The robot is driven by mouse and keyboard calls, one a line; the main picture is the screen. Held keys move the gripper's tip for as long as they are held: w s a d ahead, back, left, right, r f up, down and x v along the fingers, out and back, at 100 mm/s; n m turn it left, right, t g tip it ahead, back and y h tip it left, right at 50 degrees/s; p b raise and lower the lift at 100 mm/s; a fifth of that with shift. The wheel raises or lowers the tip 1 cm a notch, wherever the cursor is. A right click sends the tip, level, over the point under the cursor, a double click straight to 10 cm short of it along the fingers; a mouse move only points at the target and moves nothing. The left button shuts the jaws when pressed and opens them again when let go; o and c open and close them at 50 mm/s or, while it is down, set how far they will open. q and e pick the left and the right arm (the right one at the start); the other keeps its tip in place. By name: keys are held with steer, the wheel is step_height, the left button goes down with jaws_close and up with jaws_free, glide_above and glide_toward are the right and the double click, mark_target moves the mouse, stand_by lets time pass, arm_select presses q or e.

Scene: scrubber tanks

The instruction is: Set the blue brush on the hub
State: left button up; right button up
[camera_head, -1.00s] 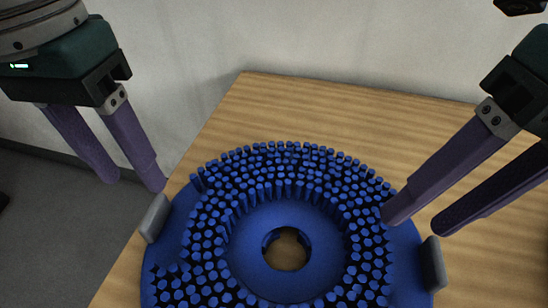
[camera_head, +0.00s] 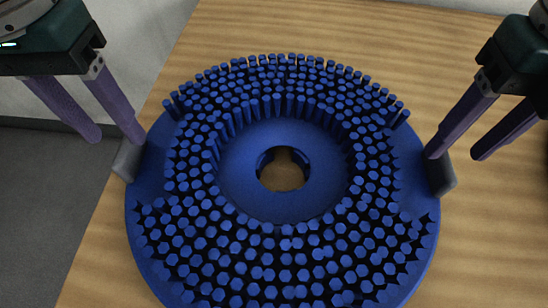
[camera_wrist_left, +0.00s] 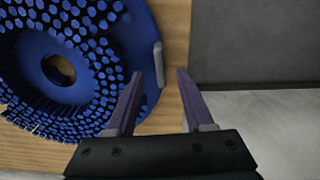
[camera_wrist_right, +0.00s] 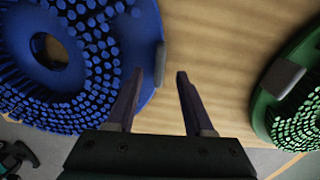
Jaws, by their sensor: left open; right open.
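The blue brush (camera_head: 262,205) is a round disc with short blue bristles facing up and a hole in its middle. It lies flat on a wooden table. A grey tab stands at its left edge (camera_head: 128,160) and another at its right edge (camera_head: 440,176). My left gripper (camera_head: 118,138) is open and empty, with one finger close by the left tab. My right gripper (camera_head: 455,156) is open and empty, with one finger close by the right tab. I cannot tell whether either finger touches. The left wrist view shows its tab (camera_wrist_left: 158,64) between the fingertip directions. I see no hub.
A green brush (camera_wrist_right: 300,105) with a grey tab lies on the table (camera_wrist_right: 225,40), right of my right gripper in the right wrist view. The table's left edge runs beside the blue brush, with grey floor (camera_head: 35,190) beyond. A pale wall stands behind.

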mark_target(124, 144)
arm_select(q)
steer(key=shift+f, duration=2.15)
arm_select(e)
steer(key=shift+f, duration=2.15)
arm_select(q)
jaws_close()
arm_select(e)
jaws_close()
arm_select(q)
steer(key=shift+r, duration=0.1)
arm_select(e)
steer(key=shift+r, duration=0.15)
